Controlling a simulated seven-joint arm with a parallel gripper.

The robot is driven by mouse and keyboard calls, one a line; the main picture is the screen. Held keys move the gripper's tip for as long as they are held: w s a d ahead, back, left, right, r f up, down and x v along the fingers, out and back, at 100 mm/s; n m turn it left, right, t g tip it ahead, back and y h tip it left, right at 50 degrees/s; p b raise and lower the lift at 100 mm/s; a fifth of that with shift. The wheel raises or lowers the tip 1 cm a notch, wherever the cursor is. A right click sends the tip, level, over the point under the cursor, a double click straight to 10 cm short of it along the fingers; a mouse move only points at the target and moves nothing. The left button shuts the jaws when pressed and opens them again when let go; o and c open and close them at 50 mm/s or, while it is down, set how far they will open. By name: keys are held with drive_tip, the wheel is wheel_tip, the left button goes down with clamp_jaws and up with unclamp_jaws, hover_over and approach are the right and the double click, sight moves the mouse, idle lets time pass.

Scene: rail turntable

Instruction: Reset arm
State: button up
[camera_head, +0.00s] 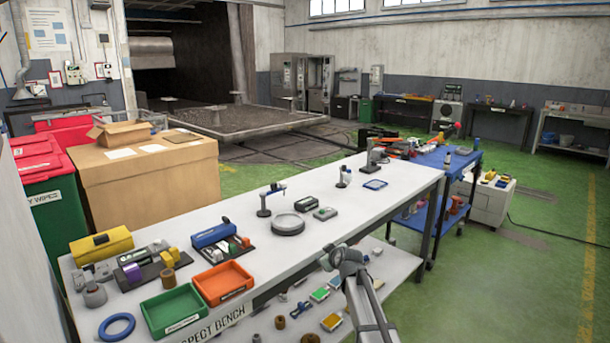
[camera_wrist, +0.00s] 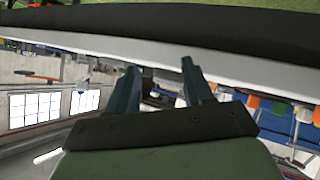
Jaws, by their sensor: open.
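My arm (camera_head: 368,307) rises from the bottom of the head view in front of the long white bench (camera_head: 350,210). Its upper end bends near the bench's front edge, where my gripper (camera_head: 329,259) appears small and its fingers are hard to make out. In the wrist view my gripper (camera_wrist: 160,68) has its two fingers apart with nothing between them. That view is tilted and shows windows, a pale wall and a pale edge beyond the fingers. I cannot tell whether the gripper touches the bench.
A green tray (camera_head: 172,311) and an orange tray (camera_head: 223,283) stand at the bench's near left. A round grey plate (camera_head: 287,224) lies mid-bench. Parts lie on the lower shelf (camera_head: 366,258) beside my arm. A blue cart (camera_head: 443,160) stands at the far end; green floor at right is open.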

drive_tip(key=s+d+f+m+g+h, duration=0.1)
drive_tip(key=s+d+f+g, duration=0.15)
drive_tip(key=s+f, duration=0.8)
drive_tip(key=s+d+f+m+g, duration=0.1)
drive_tip(key=s+f+m+g, duration=0.15)
drive_tip(key=s+f, duration=0.8)
drive_tip(key=s+d+f+m+g+h, duration=0.15)
drive_tip(key=s+f+g, duration=0.4)
drive_tip(key=f, duration=0.85)
drive_tip(key=s+d+f+m+g, duration=0.1)
drive_tip(key=s+f, duration=0.3)
drive_tip(key=s, duration=0.9)
drive_tip(key=s+d+f+m+g, duration=0.1)
drive_tip(key=s+d+f+g, duration=0.1)
drive_tip(key=s, duration=1.1)
drive_tip(key=s+d+f+m+g, duration=0.1)
drive_tip(key=s+f+g, duration=0.3)
drive_tip(key=s, duration=0.9)
drive_tip(key=shift+s+d+f+g+h, duration=0.2)
drive_tip(key=shift+s+f+g+h, duration=0.15)
drive_tip(key=shift+f, duration=0.5)
